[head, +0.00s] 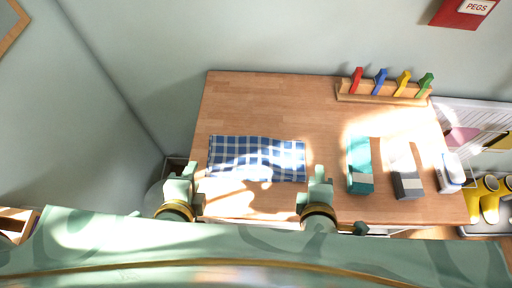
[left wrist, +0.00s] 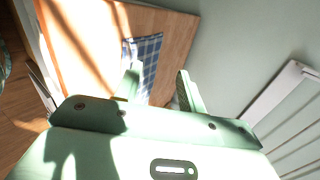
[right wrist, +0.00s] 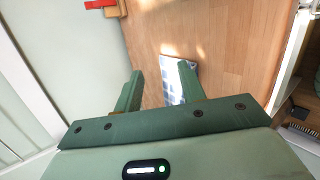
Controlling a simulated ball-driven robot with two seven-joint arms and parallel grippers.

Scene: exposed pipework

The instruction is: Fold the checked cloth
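The blue and white checked cloth (head: 256,152) lies as a wide, roughly rectangular piece on the left part of the wooden table (head: 270,105). Its front edge is uneven under bright sunlight. My left gripper (head: 185,172) is open and empty, near the cloth's front left corner. My right gripper (head: 319,175) is open and empty, near its front right corner. The cloth shows beyond the fingers in the left wrist view (left wrist: 149,53) and partly between and behind the fingers in the right wrist view (right wrist: 170,82). Neither gripper visibly touches it.
A teal box (head: 360,165), a grey box (head: 407,178) and a white item (head: 450,172) stand right of the cloth. A wooden rack (head: 382,92) with coloured pegs stands at the back right. Yellow boots (head: 487,198) are off the table's right side. The table's back left is clear.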

